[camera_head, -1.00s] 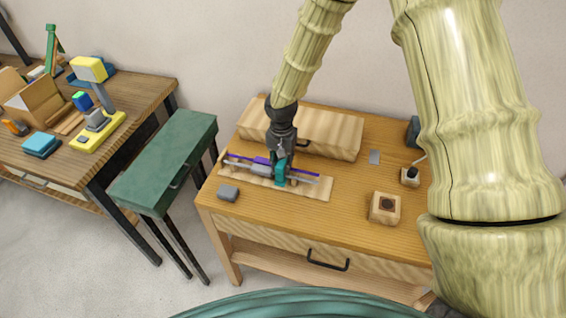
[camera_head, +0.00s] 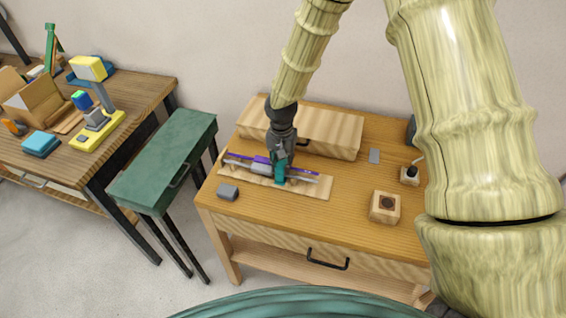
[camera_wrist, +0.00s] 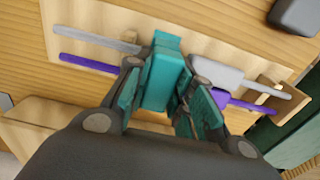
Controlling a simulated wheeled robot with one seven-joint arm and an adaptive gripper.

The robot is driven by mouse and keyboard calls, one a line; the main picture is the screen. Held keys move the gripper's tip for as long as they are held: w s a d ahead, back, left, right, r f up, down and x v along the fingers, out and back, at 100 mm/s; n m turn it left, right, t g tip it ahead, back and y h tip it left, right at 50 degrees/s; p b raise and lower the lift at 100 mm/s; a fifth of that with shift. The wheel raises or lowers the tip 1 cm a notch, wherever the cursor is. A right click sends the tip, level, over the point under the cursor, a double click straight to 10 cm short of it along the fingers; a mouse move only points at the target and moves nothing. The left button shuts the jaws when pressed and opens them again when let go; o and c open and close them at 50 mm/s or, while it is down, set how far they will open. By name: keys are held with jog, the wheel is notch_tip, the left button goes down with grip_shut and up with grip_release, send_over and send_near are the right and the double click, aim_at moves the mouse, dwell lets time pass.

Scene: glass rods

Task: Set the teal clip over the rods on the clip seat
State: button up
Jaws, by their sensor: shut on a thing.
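The teal clip (camera_wrist: 163,75) is between the fingers of my gripper (camera_wrist: 160,98), which is shut on it. It also shows in the head view (camera_head: 280,174), at the rods. In the wrist view the clip reaches across the line of the grey rod (camera_wrist: 95,38) and the purple rod (camera_wrist: 88,64). The rods lie side by side along a pale wooden board (camera_head: 318,190).
A wooden box (camera_head: 335,132) stands behind the board. A loose grey block (camera_head: 228,191) lies at the front left. A small wooden block with a dark hole (camera_head: 385,207) stands to the right. The tabletop between board and that block is clear.

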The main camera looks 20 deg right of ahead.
jog(key=shift+r+p, duration=0.65)
jog(key=shift+r, duration=0.05)
dwell(1.0)
jog(key=shift+f+b, duration=0.45)
jog(key=shift+f, duration=0.4)
dwell(0.7)
jog(key=shift+r+p, duration=0.65)
jog(key=shift+r, duration=0.2)
dwell(0.7)
jog(key=shift+f+b, duration=0.4)
jog(key=shift+f, duration=0.45)
dwell(0.6)
jog(key=o, duration=0.7)
jog(key=shift+r, duration=0.1)
jog(key=shift+w+r+p, duration=0.1)
jog(key=shift+r+p, duration=3.45)
jog(key=shift+r, duration=1.9)
